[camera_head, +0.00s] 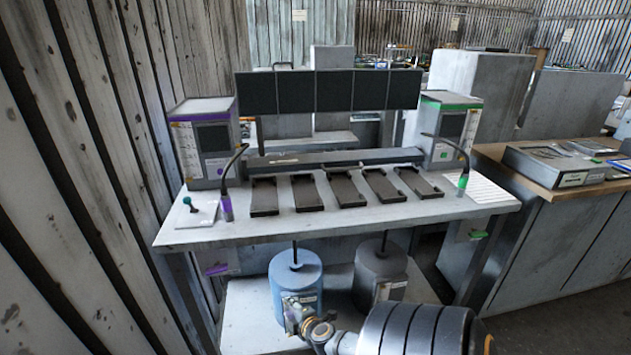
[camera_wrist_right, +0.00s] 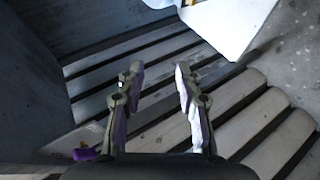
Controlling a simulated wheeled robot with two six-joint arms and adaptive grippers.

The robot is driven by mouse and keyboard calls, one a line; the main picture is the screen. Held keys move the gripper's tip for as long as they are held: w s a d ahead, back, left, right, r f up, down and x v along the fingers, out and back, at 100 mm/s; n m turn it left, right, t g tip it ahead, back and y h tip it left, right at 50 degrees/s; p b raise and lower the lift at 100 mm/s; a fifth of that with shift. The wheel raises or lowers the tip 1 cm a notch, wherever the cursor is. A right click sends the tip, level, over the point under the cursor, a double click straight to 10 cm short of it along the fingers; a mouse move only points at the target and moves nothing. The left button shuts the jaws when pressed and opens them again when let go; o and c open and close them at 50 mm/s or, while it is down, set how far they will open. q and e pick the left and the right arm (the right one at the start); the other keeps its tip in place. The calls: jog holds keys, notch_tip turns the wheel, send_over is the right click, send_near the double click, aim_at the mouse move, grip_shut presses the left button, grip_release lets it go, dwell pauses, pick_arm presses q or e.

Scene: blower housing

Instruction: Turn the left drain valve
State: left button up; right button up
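A purple lever-like handle (camera_head: 217,269) sits under the left front of the worktable; I take it for the left drain valve. A green handle (camera_head: 478,235) sits under the right end of the table. My right gripper (camera_head: 297,314) is low in front of the blue tank (camera_head: 295,275), right of the purple handle and apart from it in the head view. In the right wrist view its two fingers (camera_wrist_right: 160,72) are spread with nothing between them. A small purple piece (camera_wrist_right: 88,154) shows at the lower left there; I cannot tell what it is. My left gripper is not in view.
The worktable (camera_head: 335,222) carries several dark trays, a purple-trimmed box (camera_head: 204,140) and a green-trimmed box (camera_head: 447,128). A dark grey tank (camera_head: 379,272) stands beside the blue one on a low shelf. A plank wall (camera_head: 85,190) closes the left side.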

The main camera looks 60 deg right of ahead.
jog(key=s+a+f+m+g+p, duration=0.1)
jog(key=s+f+m+g+p, duration=0.2)
jog(key=s+f, duration=0.7)
jog(key=shift+m+g+y, duration=0.4)
jog(key=shift+g, duration=0.2)
jog(key=shift+w, duration=0.1)
